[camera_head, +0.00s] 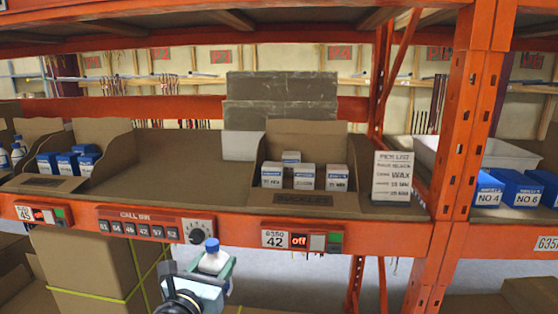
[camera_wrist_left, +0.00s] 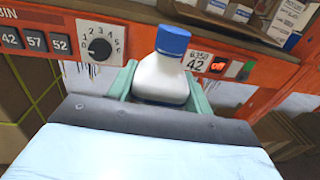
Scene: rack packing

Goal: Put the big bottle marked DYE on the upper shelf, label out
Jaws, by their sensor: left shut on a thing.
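A white bottle with a blue cap (camera_head: 212,245) is in my left gripper (camera_head: 213,268), in front of and below the front beam of the shelf (camera_head: 170,160). In the left wrist view the bottle (camera_wrist_left: 161,77) stands roughly upright between the teal fingers, which are shut on it. No label or DYE mark shows on the side I see, and its lower part is hidden by the gripper. The shelf carries open cardboard bins, with a bare stretch left of the middle. My right gripper is not in view.
A bin of small white-and-blue boxes (camera_head: 304,176) and a pick list card (camera_head: 392,178) stand right of the bare stretch. Blue boxes (camera_head: 68,162) are at left. An orange upright (camera_head: 463,140) and the front beam (camera_head: 370,236) with control panels border the shelf.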

